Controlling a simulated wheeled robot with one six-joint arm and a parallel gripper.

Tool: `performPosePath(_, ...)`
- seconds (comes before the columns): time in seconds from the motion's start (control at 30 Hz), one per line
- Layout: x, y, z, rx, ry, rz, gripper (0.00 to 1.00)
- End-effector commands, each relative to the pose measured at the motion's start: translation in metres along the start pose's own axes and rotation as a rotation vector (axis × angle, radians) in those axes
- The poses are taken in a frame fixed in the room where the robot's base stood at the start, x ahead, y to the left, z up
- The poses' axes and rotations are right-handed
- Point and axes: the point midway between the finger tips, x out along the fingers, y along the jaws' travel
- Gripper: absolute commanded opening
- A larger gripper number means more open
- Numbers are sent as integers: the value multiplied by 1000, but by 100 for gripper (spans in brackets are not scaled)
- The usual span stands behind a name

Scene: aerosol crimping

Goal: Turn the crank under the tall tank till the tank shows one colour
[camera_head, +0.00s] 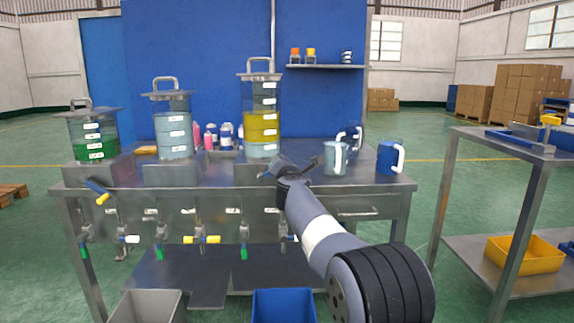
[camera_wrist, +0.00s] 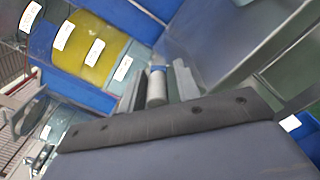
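The tall tank (camera_head: 262,103) stands right of the other tanks on a metal block on the bench. It shows a yellow band between paler grey-blue layers, so more than one colour. The yellow band also shows tilted in the wrist view (camera_wrist: 93,55). My gripper (camera_head: 278,170) is in front of the block under this tank, at its right side. In the wrist view, a pale grey cylinder with a blue band, likely the crank handle (camera_wrist: 157,88), lies between my fingers (camera_wrist: 158,86). Whether they press on it is unclear. The rest of the crank is hidden.
A shorter tank with green liquid (camera_head: 95,140) and a pale middle tank (camera_head: 173,125) stand to the left. Mugs (camera_head: 336,158) stand right of my gripper. Valves with coloured handles (camera_head: 202,240) line the bench front. Bins (camera_head: 284,305) sit below.

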Motion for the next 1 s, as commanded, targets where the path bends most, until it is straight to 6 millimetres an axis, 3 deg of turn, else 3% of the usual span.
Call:
performPosePath(0.47, -9, 3, 0, 4, -1, 7, 38)
performPosePath(1.0, -90, 2, 1, 3, -2, 6, 38)
